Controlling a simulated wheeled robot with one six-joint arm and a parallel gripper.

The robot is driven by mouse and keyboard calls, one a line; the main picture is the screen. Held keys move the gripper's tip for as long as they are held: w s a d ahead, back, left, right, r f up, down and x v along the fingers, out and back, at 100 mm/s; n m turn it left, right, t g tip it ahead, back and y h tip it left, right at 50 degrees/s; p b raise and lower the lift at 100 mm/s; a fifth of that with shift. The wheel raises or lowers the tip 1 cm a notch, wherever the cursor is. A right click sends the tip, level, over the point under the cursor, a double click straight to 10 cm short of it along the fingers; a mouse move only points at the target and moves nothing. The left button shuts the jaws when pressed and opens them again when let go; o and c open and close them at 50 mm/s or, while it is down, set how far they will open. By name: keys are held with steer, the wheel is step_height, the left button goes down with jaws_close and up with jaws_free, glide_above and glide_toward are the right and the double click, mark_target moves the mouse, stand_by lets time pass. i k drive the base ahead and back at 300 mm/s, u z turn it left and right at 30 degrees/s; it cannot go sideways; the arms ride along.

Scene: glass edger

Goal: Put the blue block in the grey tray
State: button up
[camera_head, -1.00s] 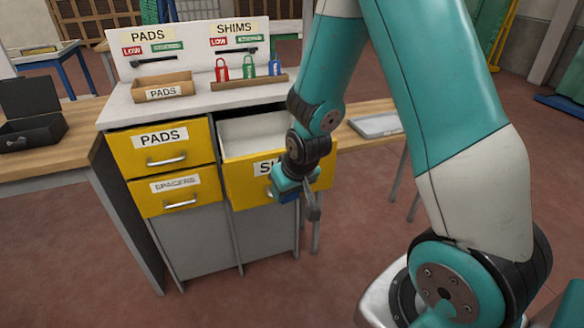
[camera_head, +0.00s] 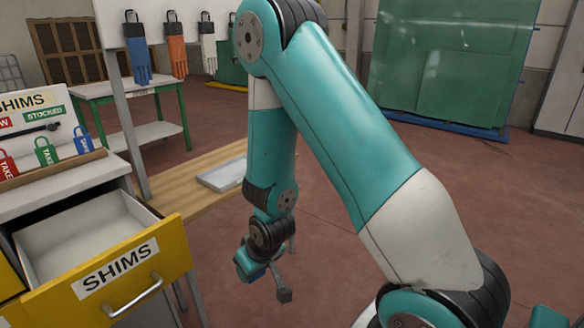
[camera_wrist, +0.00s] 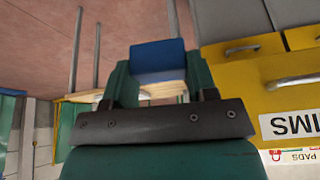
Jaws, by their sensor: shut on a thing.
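The blue block (camera_wrist: 157,56) shows in the wrist view between the two fingers of my gripper (camera_wrist: 158,75), which is shut on it. In the head view my gripper (camera_head: 252,268) hangs low, in front of and below the wooden bench; the block is mostly hidden there. The grey tray (camera_head: 220,174) is shallow and lies on the bench, partly behind my arm. The gripper is apart from the tray, nearer to me and a little right of it.
The yellow SHIMS drawer (camera_head: 130,272) stands open at the lower left. The wooden bench (camera_head: 185,190) runs behind it. A green table (camera_head: 140,95) and hanging gloves (camera_head: 176,55) are farther back. The red floor at right is clear.

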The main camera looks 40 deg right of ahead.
mark_target(232, 174)
steer(key=z, duration=1.6)
steer(key=i, duration=2.35)
steer(key=u, duration=1.85)
